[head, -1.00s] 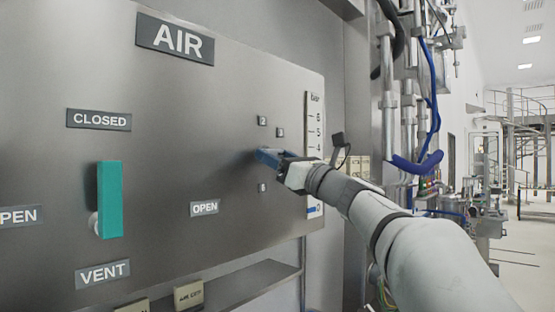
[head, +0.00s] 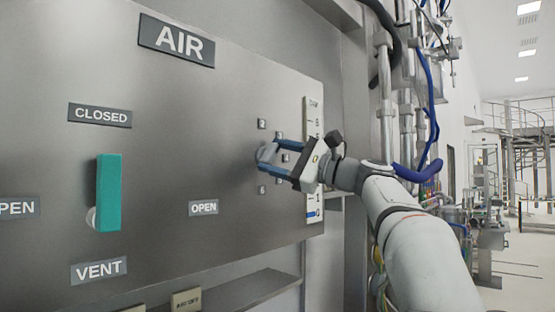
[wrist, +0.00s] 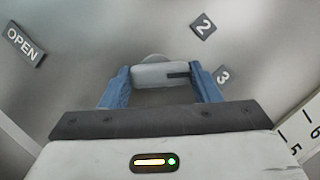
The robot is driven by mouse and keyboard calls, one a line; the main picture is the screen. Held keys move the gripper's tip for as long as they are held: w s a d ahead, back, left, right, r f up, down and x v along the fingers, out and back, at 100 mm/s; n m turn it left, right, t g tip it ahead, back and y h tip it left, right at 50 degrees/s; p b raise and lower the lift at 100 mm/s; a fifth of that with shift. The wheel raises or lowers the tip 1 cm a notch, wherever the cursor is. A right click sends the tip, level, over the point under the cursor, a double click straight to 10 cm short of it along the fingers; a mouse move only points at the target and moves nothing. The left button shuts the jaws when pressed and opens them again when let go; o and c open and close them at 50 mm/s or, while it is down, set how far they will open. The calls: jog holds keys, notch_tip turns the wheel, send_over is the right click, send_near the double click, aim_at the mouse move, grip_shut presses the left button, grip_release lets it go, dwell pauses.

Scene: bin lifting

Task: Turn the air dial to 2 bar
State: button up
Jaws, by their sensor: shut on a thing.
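The air dial is a light grey knob (head: 265,154) on the metal panel, partly hidden by my gripper in the head view. It also shows in the wrist view (wrist: 160,75), with a dark mark on its bar. My gripper (head: 267,157) has its two blue fingers on either side of the knob, shut on it, and it shows in the wrist view (wrist: 160,82). In the wrist view the dark mark points right, toward the "3" label (wrist: 221,76). The "2" label (wrist: 203,26) is above and right of the knob.
A vertical bar scale (head: 312,165) stands right of the dial, with blue at its bottom. A teal handle (head: 109,192) sits upright at left between the "CLOSED" (head: 100,115) and "VENT" (head: 98,270) labels. An "OPEN" label (head: 203,208) is left of the dial.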

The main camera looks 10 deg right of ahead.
jog(key=n+g, duration=0.1)
jog(key=n, duration=0.1)
jog(key=n+g+p, duration=0.1)
jog(key=n, duration=0.2)
jog(key=shift+r+h, duration=0.2)
jog(key=shift+h, duration=0.1)
jog(key=shift+n+g+h+p, duration=0.3)
jog(key=shift+n+h+p, duration=0.3)
jog(key=shift+n, duration=1)
jog(key=o, duration=1)
jog(key=shift+a, duration=0.1)
jog(key=b+v, duration=0.1)
jog(key=v, duration=0.6)
jog(key=shift+s+d, duration=0.15)
jog(key=shift+d, duration=0.2)
